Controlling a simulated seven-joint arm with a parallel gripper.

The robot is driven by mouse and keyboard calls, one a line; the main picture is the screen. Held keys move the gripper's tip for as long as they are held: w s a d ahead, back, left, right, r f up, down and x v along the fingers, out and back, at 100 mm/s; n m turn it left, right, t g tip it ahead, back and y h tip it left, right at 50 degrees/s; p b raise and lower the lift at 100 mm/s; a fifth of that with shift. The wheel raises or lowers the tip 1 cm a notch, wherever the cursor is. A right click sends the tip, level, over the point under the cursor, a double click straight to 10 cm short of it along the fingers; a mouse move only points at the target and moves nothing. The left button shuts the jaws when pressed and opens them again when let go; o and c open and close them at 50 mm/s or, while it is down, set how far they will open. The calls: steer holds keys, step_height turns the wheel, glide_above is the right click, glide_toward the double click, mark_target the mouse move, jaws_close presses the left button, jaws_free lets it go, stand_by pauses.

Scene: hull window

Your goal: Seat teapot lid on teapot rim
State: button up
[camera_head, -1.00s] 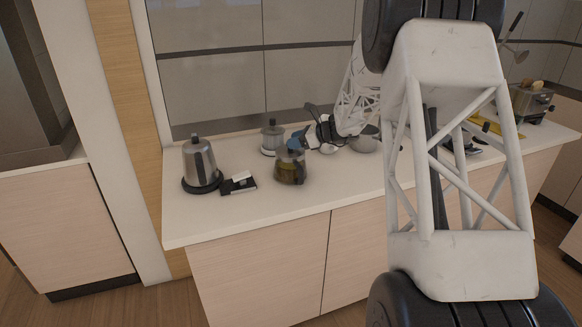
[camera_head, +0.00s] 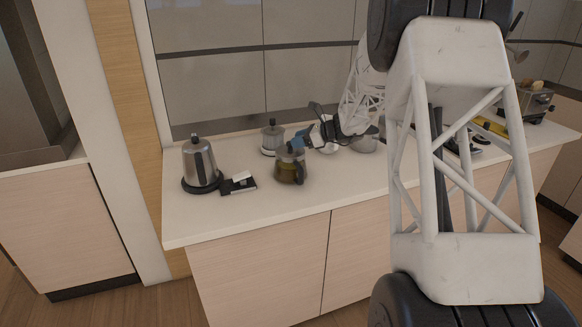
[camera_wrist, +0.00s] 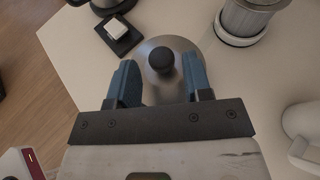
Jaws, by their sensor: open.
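My gripper (camera_head: 297,146) is at the teapot's top in the head view. In the wrist view my gripper (camera_wrist: 160,75) is open, its blue fingers on either side of the knob with gaps between. The lid hides the teapot's rim there, so I cannot tell whether it sits flush.
A steel kettle (camera_head: 200,163) stands to the left, with a small black tray holding a white block (camera_head: 240,180) beside it. A grey canister (camera_head: 272,138) stands close behind the teapot. A white mug (camera_wrist: 304,128) is at the right in the wrist view. The front-left counter is clear.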

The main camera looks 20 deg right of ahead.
steer(key=shift+v, duration=1.05)
steer(key=o, duration=0.5)
steer(key=c, duration=0.5)
steer(key=v, duration=0.9)
stand_by(1.1)
steer(key=shift+r, duration=0.1)
